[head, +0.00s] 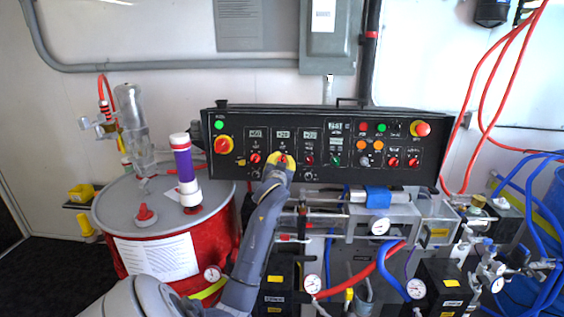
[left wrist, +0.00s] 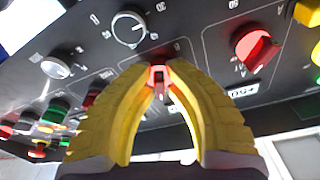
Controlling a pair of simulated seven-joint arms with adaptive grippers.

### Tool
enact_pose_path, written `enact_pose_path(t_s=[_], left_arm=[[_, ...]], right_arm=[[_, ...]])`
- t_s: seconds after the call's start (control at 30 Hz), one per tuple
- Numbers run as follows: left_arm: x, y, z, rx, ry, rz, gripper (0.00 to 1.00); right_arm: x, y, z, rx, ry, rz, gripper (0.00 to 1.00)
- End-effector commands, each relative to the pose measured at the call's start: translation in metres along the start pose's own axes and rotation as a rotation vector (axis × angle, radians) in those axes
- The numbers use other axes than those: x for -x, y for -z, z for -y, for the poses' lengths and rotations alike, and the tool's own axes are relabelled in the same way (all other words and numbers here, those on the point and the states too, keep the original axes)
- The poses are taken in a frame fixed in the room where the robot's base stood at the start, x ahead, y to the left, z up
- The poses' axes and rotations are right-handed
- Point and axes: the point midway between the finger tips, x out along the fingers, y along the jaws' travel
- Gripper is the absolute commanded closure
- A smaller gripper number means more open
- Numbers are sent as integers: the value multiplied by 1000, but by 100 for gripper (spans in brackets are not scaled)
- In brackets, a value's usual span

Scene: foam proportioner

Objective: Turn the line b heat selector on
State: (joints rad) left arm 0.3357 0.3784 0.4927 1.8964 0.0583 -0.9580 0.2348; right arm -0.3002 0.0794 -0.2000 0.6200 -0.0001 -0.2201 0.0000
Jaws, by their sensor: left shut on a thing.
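The black control panel (head: 450,150) faces me, with several selectors and small displays. My left gripper (head: 283,160) is up against it, over the second column from the left. In the left wrist view, where the panel looks upside down, its yellow fingers (left wrist: 158,82) are closed at their tips on a small red selector knob (left wrist: 159,76), the line b heat selector by its place. The fingers hide much of the knob and its labels, so I cannot tell its setting. My right gripper is not in view.
A neighbouring red selector (head: 255,158) sits left of the gripper, and a darker one (head: 309,160) to its right. A red drum (head: 210,240) stands at lower left. Gauges and hoses crowd below the panel.

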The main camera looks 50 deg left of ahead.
Motion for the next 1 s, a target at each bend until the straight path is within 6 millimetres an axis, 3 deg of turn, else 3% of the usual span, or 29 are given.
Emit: enact_pose_path(t_s=[0.03, 0.4, 1.0], left_arm=[[0, 9, 4, -29, -1, -19, 100], [0, 11, 3, -186, -35, -21, 100], [0, 11, 3, -220, -41, -21, 100]], right_arm=[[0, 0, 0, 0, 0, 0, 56], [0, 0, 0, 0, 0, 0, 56], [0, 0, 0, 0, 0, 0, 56]])
